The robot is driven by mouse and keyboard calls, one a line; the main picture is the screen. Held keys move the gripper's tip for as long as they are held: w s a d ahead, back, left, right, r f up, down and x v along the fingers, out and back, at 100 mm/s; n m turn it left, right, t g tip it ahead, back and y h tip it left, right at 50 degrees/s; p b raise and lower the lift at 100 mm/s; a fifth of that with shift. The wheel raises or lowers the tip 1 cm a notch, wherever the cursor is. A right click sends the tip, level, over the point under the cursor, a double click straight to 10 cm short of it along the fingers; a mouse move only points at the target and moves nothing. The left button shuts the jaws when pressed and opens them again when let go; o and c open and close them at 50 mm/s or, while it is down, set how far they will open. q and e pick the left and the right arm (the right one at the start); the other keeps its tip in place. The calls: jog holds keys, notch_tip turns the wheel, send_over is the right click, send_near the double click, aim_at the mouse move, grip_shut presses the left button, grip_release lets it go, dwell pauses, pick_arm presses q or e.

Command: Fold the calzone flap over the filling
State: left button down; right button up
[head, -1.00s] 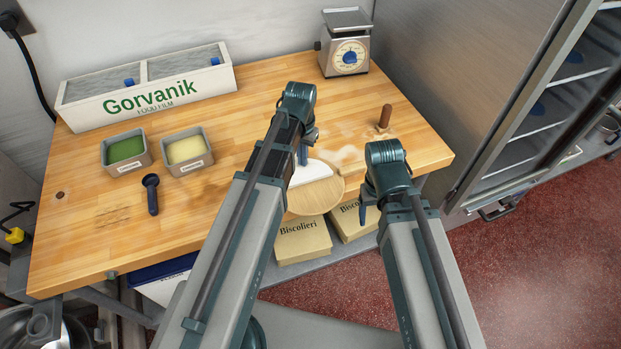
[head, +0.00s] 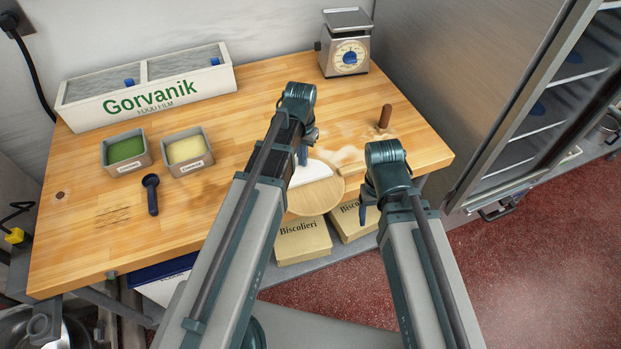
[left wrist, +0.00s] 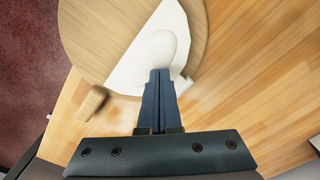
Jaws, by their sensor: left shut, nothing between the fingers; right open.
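The white calzone dough (head: 312,172) lies on a round wooden board (head: 318,200) at the table's front edge. In the left wrist view the dough (left wrist: 128,72) covers only part of the board (left wrist: 95,35); a smooth white oval mound (left wrist: 155,48) lies on it. I cannot tell flap from filling there. My left gripper (head: 303,158) is shut and empty at the dough; in the left wrist view its fingertips (left wrist: 160,72) meet the mound's near edge, contact unclear. My right gripper (head: 366,214) is open and empty, right of the board, past the table's front edge.
A brown wooden-handled tool (head: 384,117) stands near flour at the right. A scale (head: 346,50) and a film box (head: 150,90) are at the back. Two tins (head: 186,151) and a dark scoop (head: 152,192) lie left.

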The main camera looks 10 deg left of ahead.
pick_arm(q)
jog(key=shift+f, duration=0.15)
dwell(0.4)
jog(key=shift+f+b, duration=0.45)
jog(key=shift+b, duration=0.1)
jog(key=shift+r, duration=0.15)
dwell(0.6)
jog(key=shift+r+p, duration=1.45)
jog(key=shift+p, duration=0.1)
notch_tip(320, 180, up, 4)
jog(key=p, duration=0.4)
